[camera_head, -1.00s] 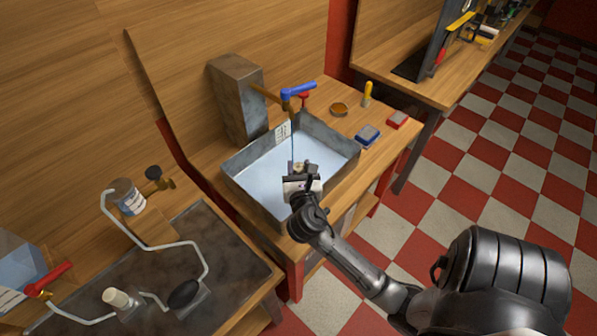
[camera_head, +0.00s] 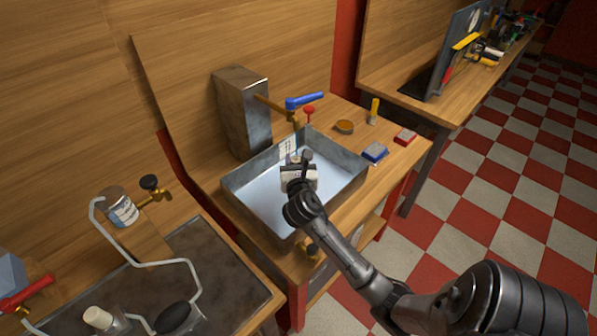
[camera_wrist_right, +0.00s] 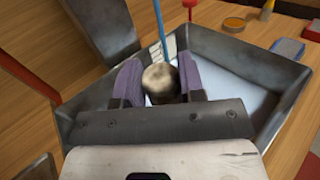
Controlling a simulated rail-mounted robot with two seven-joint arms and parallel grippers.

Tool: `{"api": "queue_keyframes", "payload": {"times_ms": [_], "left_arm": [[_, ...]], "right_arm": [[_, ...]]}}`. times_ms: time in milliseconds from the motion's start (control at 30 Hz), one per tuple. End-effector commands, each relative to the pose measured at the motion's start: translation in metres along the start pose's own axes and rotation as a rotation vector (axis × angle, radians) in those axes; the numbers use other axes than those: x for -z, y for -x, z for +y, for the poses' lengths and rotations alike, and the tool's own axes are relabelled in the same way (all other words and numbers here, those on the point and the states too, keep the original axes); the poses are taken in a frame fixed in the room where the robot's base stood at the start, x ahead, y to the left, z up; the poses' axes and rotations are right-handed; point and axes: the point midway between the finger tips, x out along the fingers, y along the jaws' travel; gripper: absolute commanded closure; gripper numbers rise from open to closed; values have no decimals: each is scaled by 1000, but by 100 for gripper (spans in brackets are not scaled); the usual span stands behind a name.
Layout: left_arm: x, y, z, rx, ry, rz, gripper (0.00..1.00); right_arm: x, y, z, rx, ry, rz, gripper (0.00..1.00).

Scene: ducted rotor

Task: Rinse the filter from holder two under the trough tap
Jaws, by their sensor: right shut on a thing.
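The filter (camera_wrist_right: 160,84), a round beige-brown piece, sits between the purple finger pads of my right gripper (camera_wrist_right: 160,80), which is shut on it. In the head view my right gripper (camera_head: 298,166) is over the trough (camera_head: 240,200), just below the tap (camera_head: 281,109) with the blue lever. A thin blue stream of water (camera_wrist_right: 160,28) comes down to the filter's far edge in the wrist view. I cannot tell whether it strikes the filter or passes behind it. My left gripper is not in view. I cannot make out holder two.
A grey metal box column (camera_head: 243,112) stands behind the trough. A blue block (camera_head: 375,152), a red block (camera_head: 405,137), a round amber dish (camera_head: 344,127) and a yellow-handled tool (camera_head: 374,110) lie right of it. A dark bench with bent tubing (camera_head: 150,263) is at the left.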

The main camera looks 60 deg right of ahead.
Motion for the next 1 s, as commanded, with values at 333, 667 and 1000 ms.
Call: {"api": "queue_keyframes", "payload": {"times_ms": [333, 667, 1000], "left_arm": [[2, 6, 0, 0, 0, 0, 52], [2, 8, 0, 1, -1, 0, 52], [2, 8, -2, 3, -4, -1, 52]], "right_arm": [[4, -28, 3, 0, 1, -1, 87], [7, -41, 4, -1, 0, -1, 87], [8, -42, 4, -1, -1, -1, 87]]}}
